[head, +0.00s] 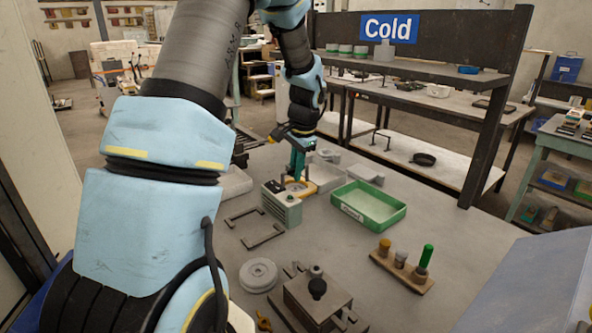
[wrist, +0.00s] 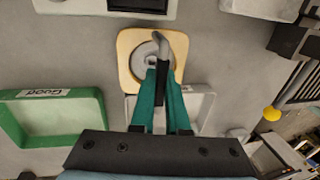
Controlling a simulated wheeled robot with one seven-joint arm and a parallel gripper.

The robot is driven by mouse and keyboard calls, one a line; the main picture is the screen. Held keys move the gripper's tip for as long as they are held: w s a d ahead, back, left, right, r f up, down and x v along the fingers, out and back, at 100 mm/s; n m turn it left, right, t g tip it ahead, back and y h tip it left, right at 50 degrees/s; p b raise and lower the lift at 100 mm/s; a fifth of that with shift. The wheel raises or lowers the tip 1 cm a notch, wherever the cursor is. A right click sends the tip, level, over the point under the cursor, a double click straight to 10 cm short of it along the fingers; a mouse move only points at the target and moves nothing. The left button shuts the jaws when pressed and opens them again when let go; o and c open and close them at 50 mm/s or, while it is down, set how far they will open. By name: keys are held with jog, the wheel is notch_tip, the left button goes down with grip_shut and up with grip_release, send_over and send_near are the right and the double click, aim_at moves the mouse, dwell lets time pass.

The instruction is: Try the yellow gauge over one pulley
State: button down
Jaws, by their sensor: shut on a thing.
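My gripper (wrist: 160,82), with its teal fingers, points down and is shut on a dark-handled tool (wrist: 163,74) with a grey bent end. In the wrist view the bent end reaches over a pale yellow plate (wrist: 125,62) with rounded corners. A grey round disc (wrist: 146,53), like a pulley, shows in the plate's middle, partly hidden by the tool. I cannot tell whether the tool touches the disc or plate. The plate also shows in the head view (head: 311,187), beneath my gripper (head: 297,172). A grey grooved pulley (head: 258,275) lies nearer on the table.
A grey-green box (head: 282,207) stands just in front of the plate. A green tray (head: 382,222), marked "Good" in the wrist view, is to its right. A wooden rack (head: 403,272) holds yellow, grey and green pegs. A metal fixture (head: 318,303) stands at the front.

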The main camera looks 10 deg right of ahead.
jog(key=c, duration=0.8)
grip_release()
jog(key=shift+c, duration=0.2)
notch_tip(320, 180, up, 11)
jog(key=s+d+b, duration=0.1)
jog(key=b, duration=0.1)
jog(key=shift+s+f, duration=0.15)
jog(key=shift+s, duration=0.25)
